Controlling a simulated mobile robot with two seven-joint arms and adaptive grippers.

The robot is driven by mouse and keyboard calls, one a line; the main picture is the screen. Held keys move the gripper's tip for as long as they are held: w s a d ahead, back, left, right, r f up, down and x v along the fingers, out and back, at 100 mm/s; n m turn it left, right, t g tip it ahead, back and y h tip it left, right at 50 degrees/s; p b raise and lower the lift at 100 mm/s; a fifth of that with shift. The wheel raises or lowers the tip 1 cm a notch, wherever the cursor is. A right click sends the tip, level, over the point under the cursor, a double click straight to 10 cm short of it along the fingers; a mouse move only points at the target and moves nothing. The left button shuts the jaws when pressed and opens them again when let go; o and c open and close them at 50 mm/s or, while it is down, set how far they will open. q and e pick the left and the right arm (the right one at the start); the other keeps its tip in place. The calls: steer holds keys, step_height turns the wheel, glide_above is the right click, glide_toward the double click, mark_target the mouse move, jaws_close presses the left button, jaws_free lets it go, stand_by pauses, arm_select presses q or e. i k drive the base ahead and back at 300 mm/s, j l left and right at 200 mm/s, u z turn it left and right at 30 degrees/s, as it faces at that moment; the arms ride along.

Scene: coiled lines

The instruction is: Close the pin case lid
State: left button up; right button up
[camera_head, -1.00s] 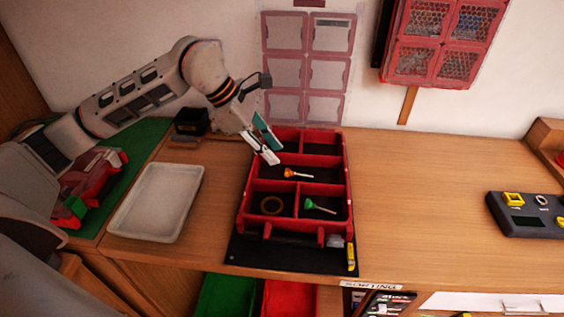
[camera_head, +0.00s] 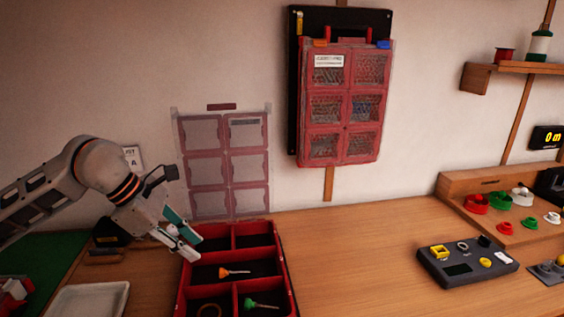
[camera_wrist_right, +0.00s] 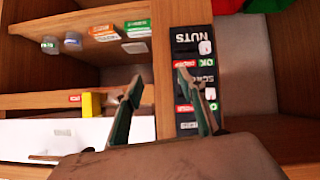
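The pin case (camera_head: 232,255) is a red tray with several dark compartments on the wooden bench, open at the top. Its lid (camera_head: 220,165), a pale see-through panel with red-edged windows, stands upright behind it against the wall. An orange-headed pin (camera_head: 234,272) and a green-headed pin (camera_head: 260,304) lie in compartments, with a brass-coloured ring (camera_head: 208,310) beside them. The front of the case is cut off. My left gripper (camera_head: 197,248) is open and empty over the case's back left edge, below the lid. My right gripper (camera_wrist_right: 160,85) is open and empty in the right wrist view.
A similar closed red case (camera_head: 341,105) hangs on the wall. A pale tray (camera_head: 88,300) lies left of the pin case. A dark device (camera_head: 467,260) stands to the right, with clear bench between. Shelves (camera_wrist_right: 90,100) and a labelled dark panel (camera_wrist_right: 190,45) face my right gripper.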

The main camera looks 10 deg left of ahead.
mark_target(226, 133)
steer(key=k+l, duration=0.3)
steer(key=k, duration=0.15)
steer(key=k+l, duration=0.3)
steer(key=k, duration=0.15)
